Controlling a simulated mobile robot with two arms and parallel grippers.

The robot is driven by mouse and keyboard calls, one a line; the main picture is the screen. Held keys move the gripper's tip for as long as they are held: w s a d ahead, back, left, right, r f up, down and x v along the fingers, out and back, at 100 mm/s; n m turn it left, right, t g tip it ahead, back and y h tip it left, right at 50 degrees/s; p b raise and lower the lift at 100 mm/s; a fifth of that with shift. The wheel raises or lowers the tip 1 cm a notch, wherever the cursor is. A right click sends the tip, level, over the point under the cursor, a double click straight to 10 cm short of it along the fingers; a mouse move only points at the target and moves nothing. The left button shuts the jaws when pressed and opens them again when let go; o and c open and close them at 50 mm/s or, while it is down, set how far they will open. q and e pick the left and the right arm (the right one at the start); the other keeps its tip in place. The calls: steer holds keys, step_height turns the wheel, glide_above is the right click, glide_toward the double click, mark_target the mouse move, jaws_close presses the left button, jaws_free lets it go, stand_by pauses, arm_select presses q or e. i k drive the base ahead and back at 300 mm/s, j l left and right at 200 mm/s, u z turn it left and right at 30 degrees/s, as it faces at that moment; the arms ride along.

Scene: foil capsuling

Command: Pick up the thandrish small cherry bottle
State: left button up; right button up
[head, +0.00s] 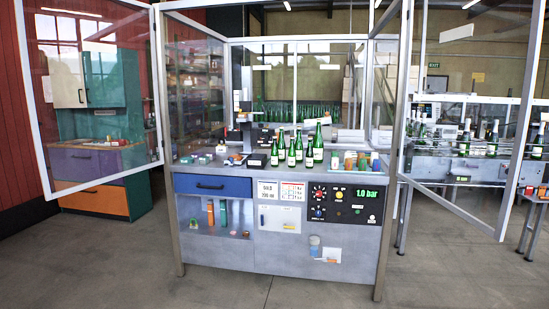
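Several green bottles with pale labels stand upright in a cluster on the deck of the capsuling machine (225,179). They differ in height. A tall bottle (318,146) stands at the right of the cluster, a shorter bottle (309,158) in front of it, and another short bottle (275,155) at the left end. The labels are too small to read, so I cannot tell which one is the thandrish small cherry bottle. Neither of my grippers is in the head view.
Glass doors swing open at left (97,100) and right (470,120); the machine's front is open between them. Small coloured parts (205,159) lie on the deck's left, and cups (350,159) stand at right. A bottle conveyor (450,166) is behind right. The floor in front is clear.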

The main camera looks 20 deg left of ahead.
mark_target(310, 154)
steer(key=i+j+u, duration=0.1)
steer(key=i+j, duration=0.3)
steer(key=i+j+u, duration=0.1)
steer(key=i+j, duration=0.25)
steer(key=i, duration=0.2)
steer(key=i+j+u, duration=0.1)
steer(key=i+j, duration=0.2)
steer(key=i, duration=0.2)
steer(key=i+j+u, duration=0.1)
steer(key=i+j, duration=0.2)
steer(key=i, duration=0.2)
